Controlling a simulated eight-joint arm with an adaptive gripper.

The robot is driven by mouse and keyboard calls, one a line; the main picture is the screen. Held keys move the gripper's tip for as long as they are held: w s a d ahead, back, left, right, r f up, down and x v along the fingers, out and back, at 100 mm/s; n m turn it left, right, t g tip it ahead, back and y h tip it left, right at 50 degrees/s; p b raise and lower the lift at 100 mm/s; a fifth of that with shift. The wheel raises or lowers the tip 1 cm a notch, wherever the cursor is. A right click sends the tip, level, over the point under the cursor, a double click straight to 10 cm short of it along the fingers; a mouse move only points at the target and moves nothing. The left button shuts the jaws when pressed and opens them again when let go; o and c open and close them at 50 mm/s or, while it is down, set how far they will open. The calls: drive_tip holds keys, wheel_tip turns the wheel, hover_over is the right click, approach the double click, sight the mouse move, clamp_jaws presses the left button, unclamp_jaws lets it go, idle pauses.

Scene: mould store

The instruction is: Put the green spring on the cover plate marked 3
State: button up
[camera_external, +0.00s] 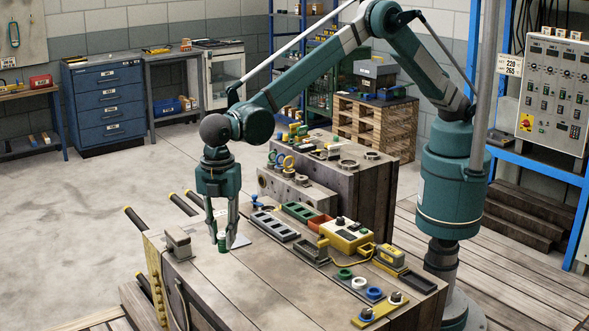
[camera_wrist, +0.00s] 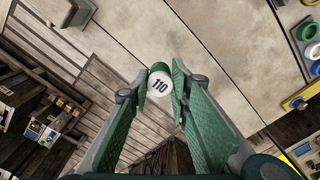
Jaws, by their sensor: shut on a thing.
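My gripper (camera_external: 222,236) points down over the left part of the near wooden bench. It is shut on a small green cylinder (camera_external: 222,245), which may be the green spring; no coils can be made out. In the wrist view the green cylinder (camera_wrist: 160,68) sits between my fingertips (camera_wrist: 155,84), and its white round end reads 110. I cannot tell whether it touches the bench. A thin pale plate (camera_external: 240,241) lies beside the gripper, partly hidden by the fingers. I cannot read a 3 on any plate.
A grey block (camera_external: 178,243) stands at the bench's left edge. Right of the gripper are dark trays (camera_external: 273,224), a yellow box (camera_external: 347,236) and coloured rings (camera_external: 358,283). A higher wooden block (camera_external: 345,186) stands behind. The bench's front middle is bare.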

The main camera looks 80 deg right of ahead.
drive_tip(key=w+d+m, duration=0.1)
drive_tip(key=w+d, duration=0.1)
drive_tip(key=d, duration=2)
drive_tip(key=shift+w+r, duration=0.3)
drive_tip(key=shift+f, duration=0.1)
hover_over(236, 241)
drive_tip(key=shift+f, duration=3)
drive_tip(key=shift+f+b, duration=0.4)
drive_tip(key=shift+f, duration=1.5)
drive_tip(key=shift+f, duration=0.15)
drive_tip(key=o, duration=0.9)
